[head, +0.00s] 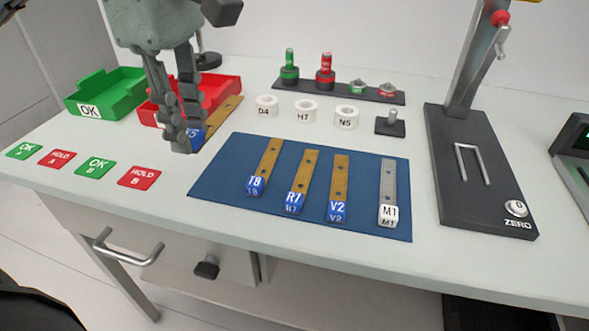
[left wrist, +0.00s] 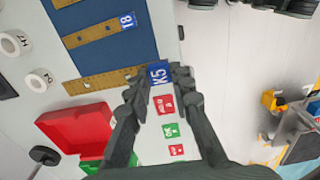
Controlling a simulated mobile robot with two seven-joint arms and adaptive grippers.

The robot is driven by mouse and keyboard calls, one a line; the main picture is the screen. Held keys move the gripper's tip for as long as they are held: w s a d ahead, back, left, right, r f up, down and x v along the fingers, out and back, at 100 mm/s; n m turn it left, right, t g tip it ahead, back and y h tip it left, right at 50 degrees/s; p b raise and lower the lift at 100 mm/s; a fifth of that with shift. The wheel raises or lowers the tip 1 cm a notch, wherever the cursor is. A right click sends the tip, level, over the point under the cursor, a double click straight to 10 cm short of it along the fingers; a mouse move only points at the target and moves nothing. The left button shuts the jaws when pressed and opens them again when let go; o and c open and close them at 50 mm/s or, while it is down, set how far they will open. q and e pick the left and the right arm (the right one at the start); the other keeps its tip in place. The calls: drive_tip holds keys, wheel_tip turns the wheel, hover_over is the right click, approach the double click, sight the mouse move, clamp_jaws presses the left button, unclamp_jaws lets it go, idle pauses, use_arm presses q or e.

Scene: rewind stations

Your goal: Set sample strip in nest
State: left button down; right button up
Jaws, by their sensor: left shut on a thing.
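My left gripper (head: 182,138) is shut on the blue-labelled end of a brown sample strip marked K5 (head: 224,109), just left of the blue mat. In the left wrist view the label (left wrist: 159,74) shows between the fingers (left wrist: 160,102), and the brown strip runs off to the left. Whether the strip touches the table is unclear. Brown strips T8 (head: 269,160), R7 (head: 303,176) and V2 (head: 340,178) and a grey strip M1 (head: 388,181) lie on the blue mat (head: 228,178). A dark stand (head: 465,195) marked ZERO, with a metal U-shaped bracket, is at the right; no strip is in it.
A green OK tray (head: 115,84) and a red tray (head: 228,84) stand at the back left. White rings (head: 306,110) and a dark rack (head: 342,93) with red and green pieces are behind the mat. OK and HOLD labels (head: 95,165) line the front left.

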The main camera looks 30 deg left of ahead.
use_arm(q)
drive_tip(key=w+d+f+b, duration=0.1)
drive_tip(key=w+d+f, duration=0.1)
drive_tip(key=d+f, duration=0.15)
hover_over(274, 199)
wheel_tip(274, 199, down, 2)
drive_tip(key=shift+s+f, duration=0.1)
drive_tip(key=shift+f, duration=0.05)
drive_tip(key=shift+f+b, duration=0.2)
drive_tip(key=shift+b, duration=0.1)
wheel_tip(274, 199, down, 4)
drive_tip(key=shift+r+b, duration=0.25)
drive_tip(key=shift+b, duration=0.15)
drive_tip(key=shift+f, duration=0.15)
use_arm(e)
wheel_tip(274, 199, up, 7)
drive_tip(key=shift+w, duration=0.45)
use_arm(q)
drive_tip(key=shift+f, duration=0.1)
use_arm(e)
drive_tip(key=shift+r+t, duration=0.2)
drive_tip(key=shift+t, duration=0.1)
use_arm(q)
drive_tip(key=c, duration=1.3)
unclamp_jaws()
drive_tip(key=shift+c, duration=0.2)
use_arm(e)
drive_tip(key=shift+d+r+h, duration=0.1)
drive_tip(key=shift+r+h, duration=0.15)
drive_tip(key=shift+h, duration=0.05)
